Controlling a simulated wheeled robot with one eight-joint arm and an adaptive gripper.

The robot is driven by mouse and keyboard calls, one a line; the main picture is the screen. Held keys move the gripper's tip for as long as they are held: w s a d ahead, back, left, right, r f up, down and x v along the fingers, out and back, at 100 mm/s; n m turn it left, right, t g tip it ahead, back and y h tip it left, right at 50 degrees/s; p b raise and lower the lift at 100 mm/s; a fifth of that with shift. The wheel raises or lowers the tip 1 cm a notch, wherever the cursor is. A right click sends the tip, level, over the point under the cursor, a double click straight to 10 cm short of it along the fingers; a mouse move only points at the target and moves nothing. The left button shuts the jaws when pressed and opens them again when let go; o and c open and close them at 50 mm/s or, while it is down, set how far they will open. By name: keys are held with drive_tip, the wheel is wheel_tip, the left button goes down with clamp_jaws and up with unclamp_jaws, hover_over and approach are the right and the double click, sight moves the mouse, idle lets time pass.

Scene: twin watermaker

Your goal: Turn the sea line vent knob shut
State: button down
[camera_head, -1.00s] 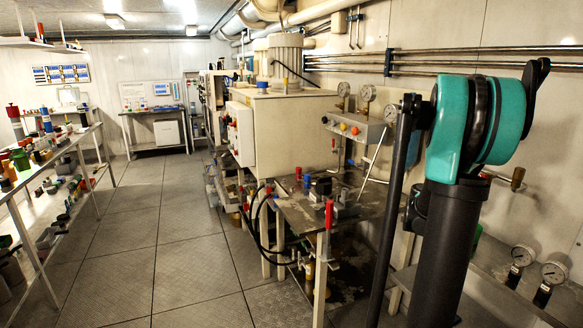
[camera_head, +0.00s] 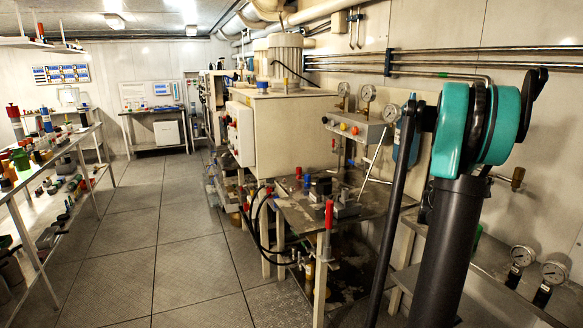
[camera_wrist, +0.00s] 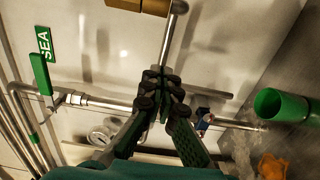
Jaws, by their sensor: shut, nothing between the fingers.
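My gripper (camera_wrist: 162,82) is shut and empty in the wrist view. Its fingertips lie in front of a metal rod or pipe that runs up to a brass fitting (camera_wrist: 140,5) at the top edge. A green sign reading SEA (camera_wrist: 45,44) is at the left, beside a green lever handle (camera_wrist: 40,74) on a pipe valve. A small blue part (camera_wrist: 204,120) shows just right of the fingers, partly hidden. I cannot tell for certain which part is the vent knob. In the head view my arm hides the gripper.
A green cup (camera_wrist: 282,106) and an orange object (camera_wrist: 272,166) are at the right in the wrist view. A gauge (camera_wrist: 103,135) is left of the fingers. In the head view, two gauges (camera_head: 522,257) stand low right, and the floor (camera_head: 190,240) at left is clear.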

drive_tip(key=shift+w, duration=0.15)
idle(0.4)
drive_tip(key=shift+f, duration=0.65)
drive_tip(key=v, duration=0.6)
drive_tip(key=shift+s, duration=0.4)
drive_tip(key=shift+d, duration=0.15)
